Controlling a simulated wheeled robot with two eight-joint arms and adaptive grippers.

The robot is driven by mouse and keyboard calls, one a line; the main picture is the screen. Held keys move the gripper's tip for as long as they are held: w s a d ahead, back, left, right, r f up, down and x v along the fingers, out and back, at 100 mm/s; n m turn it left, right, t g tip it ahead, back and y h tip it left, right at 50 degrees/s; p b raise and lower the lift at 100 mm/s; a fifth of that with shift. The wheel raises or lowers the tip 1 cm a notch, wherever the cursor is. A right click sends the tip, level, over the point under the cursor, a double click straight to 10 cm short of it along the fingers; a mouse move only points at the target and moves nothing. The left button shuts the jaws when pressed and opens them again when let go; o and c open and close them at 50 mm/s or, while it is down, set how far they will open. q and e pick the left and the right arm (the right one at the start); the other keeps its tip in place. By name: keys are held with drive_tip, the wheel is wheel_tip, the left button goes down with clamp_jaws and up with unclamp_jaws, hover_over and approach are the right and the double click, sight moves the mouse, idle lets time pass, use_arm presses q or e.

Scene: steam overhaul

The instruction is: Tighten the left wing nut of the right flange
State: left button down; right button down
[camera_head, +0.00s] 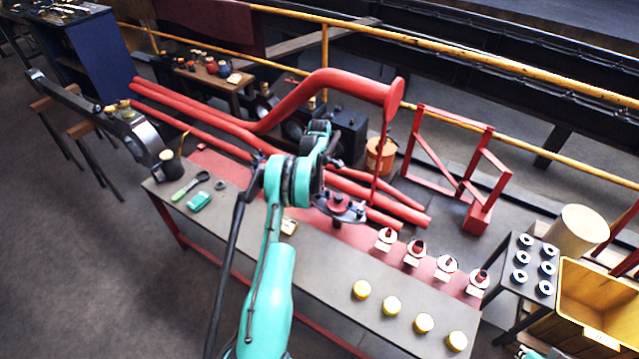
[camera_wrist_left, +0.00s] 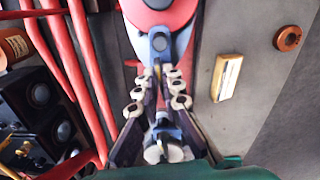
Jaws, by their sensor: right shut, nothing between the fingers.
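The flange (camera_head: 343,207) is a grey-blue oval plate with a red middle on the red bench mat. In the left wrist view its red disc (camera_wrist_left: 158,10) and one grey-blue lug (camera_wrist_left: 159,42) show at the top. My left gripper (camera_wrist_left: 157,72) reaches to that lug, its pale-padded fingers close together at the tips. I cannot tell whether they pinch the wing nut, which is not clearly visible. In the head view my teal arm covers much of the flange's left side.
Red pipes (camera_head: 225,125) run behind the flange. A pale block (camera_wrist_left: 227,77) and a brown round piece (camera_wrist_left: 288,38) lie beside it. Several yellow caps (camera_head: 392,305) and red-and-white pieces (camera_head: 415,251) stand to the right. A yellow crate (camera_head: 570,295) is at far right.

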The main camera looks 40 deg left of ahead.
use_arm(q)
drive_tip(key=shift+m, duration=0.3)
drive_tip(key=m, duration=0.5)
drive_tip(key=shift+s, duration=0.15)
drive_tip(key=m, duration=0.5)
drive_tip(key=shift+s+a+m+b, duration=0.1)
drive_tip(key=shift+m+b, duration=0.3)
drive_tip(key=m, duration=0.4)
drive_tip(key=shift+s+a, duration=0.1)
drive_tip(key=m, duration=0.4)
drive_tip(key=shift+a, duration=0.1)
drive_tip(key=shift+m, duration=0.5)
drive_tip(key=c, duration=1.7)
unclamp_jaws()
